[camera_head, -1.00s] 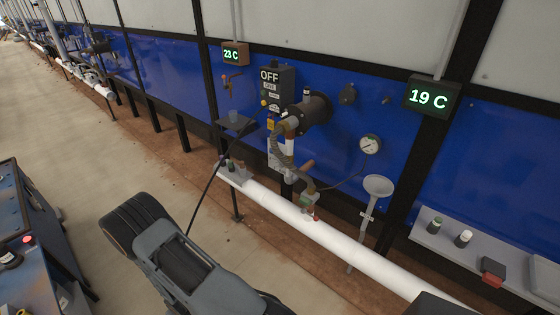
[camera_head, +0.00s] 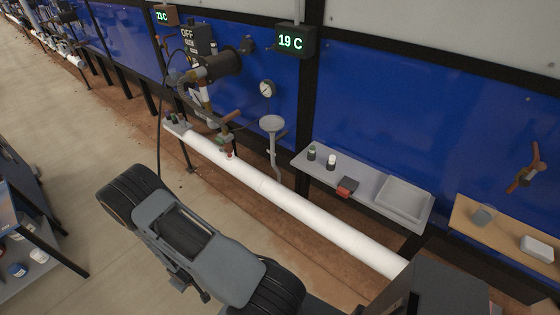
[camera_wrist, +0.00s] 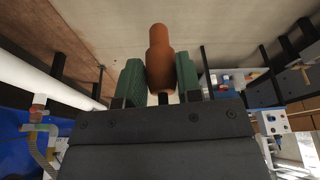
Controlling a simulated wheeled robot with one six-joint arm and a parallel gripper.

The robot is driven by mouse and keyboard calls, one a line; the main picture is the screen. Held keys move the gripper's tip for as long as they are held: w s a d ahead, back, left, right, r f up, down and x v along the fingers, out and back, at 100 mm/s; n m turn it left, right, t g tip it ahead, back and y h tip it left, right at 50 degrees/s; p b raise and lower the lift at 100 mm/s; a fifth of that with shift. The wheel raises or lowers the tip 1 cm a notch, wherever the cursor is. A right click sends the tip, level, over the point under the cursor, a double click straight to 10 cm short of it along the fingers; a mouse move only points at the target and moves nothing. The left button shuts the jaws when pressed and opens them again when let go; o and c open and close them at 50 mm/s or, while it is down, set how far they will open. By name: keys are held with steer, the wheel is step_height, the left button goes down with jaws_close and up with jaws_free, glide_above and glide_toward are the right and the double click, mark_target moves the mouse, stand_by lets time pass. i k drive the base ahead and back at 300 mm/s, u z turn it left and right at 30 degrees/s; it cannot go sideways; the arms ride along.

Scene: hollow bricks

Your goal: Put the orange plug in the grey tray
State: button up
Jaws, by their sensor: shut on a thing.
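The orange plug (camera_wrist: 160,62) stands between the two green finger pads of my gripper (camera_wrist: 160,80) in the wrist view, and my gripper is shut on it. In the head view neither the plug nor my gripper can be made out. A grey tray (camera_head: 427,209) with a raised rim sits at the right end of a grey shelf (camera_head: 345,178) along the blue wall. The tray looks empty.
On the shelf left of the tray are a dark bottle (camera_head: 311,153), a white-topped bottle (camera_head: 331,162) and a red and black block (camera_head: 347,187). A white pipe (camera_head: 270,190) runs in front of the shelf. A wooden shelf (camera_head: 470,226) stands further right.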

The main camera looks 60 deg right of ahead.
mark_target(392, 194)
steer(key=z, duration=0.05)
steer(key=k, duration=0.35)
steer(key=z, duration=2.35)
